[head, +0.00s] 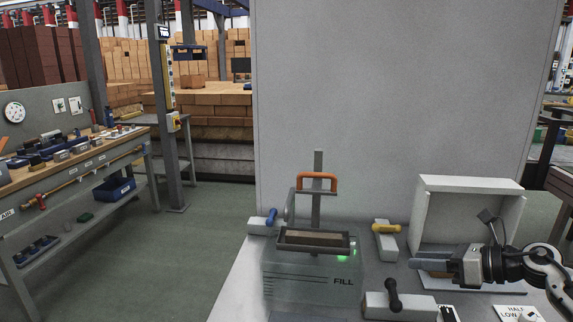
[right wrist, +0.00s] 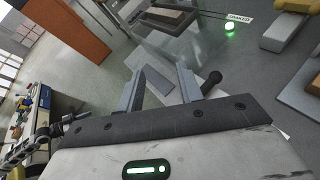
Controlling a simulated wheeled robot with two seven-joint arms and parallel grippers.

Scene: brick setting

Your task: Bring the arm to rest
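My right arm comes in from the right in the head view, and its gripper (head: 418,264) points left above the grey bench. In the right wrist view the two fingers of the right gripper (right wrist: 161,78) stand apart with nothing between them. A brownish piece (head: 437,274) shows just below the gripper in the head view, partly hidden by it. A brick (head: 313,239) lies in a dark holder above a clear tank (head: 300,285) marked FILL, left of the gripper and apart from it. My left gripper is not in view.
A green light (right wrist: 229,27) glows by a SOAKED label in the right wrist view. An orange handle (head: 317,176), a yellow-handled lever (head: 386,228), a black-knobbed lever (head: 393,290) and an open white box (head: 470,182) surround the gripper. A tool bench (head: 130,141) stands far left.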

